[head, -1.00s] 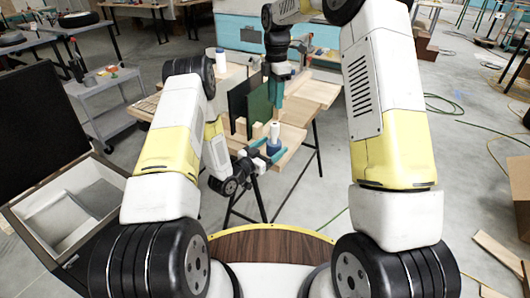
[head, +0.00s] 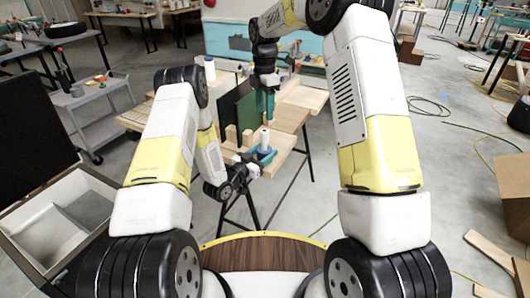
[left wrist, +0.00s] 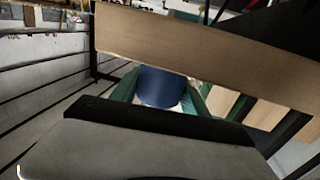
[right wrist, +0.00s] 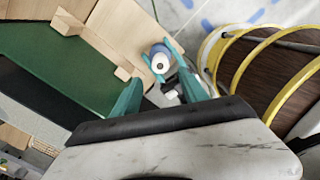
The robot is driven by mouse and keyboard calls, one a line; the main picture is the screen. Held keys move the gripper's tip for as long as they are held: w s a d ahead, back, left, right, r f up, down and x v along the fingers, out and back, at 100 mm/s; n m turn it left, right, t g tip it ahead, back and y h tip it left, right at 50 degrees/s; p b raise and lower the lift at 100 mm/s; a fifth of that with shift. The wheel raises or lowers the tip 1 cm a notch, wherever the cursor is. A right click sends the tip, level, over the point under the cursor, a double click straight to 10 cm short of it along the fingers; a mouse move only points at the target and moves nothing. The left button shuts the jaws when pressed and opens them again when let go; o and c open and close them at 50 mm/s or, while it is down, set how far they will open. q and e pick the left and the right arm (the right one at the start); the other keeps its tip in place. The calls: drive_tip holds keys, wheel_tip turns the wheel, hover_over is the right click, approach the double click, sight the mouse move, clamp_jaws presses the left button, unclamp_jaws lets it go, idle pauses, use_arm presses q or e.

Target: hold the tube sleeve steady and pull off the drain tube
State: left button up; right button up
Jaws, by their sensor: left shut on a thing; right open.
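The blue tube sleeve (head: 265,153) stands upright by the edge of a wooden bench, with the white drain tube (head: 265,135) rising from its top. My left gripper (head: 259,158) is shut on the sleeve from the side. In the left wrist view, the blue sleeve (left wrist: 160,87) sits between its teal fingers. My right gripper (head: 267,118) is open and points down just above the tube. In the right wrist view, the round white tube end (right wrist: 160,63) shows between the open fingers, with the blue sleeve (right wrist: 160,48) around it.
A dark green panel (head: 238,110) stands upright on the bench, left of my right gripper. Small wooden blocks (head: 231,133) stand close to the sleeve. A white bottle (head: 210,69) is farther back.

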sight(264, 131)
wheel_tip(264, 131, down, 2)
drive_tip(key=shift+f+n, duration=0.15)
drive_tip(key=shift+n, duration=0.25)
drive_tip(key=shift+f, duration=3.95)
clamp_jaws()
drive_tip(key=shift+r, duration=0.2)
drive_tip(key=shift+r, duration=1.35)
drive_tip(key=shift+r, duration=0.1)
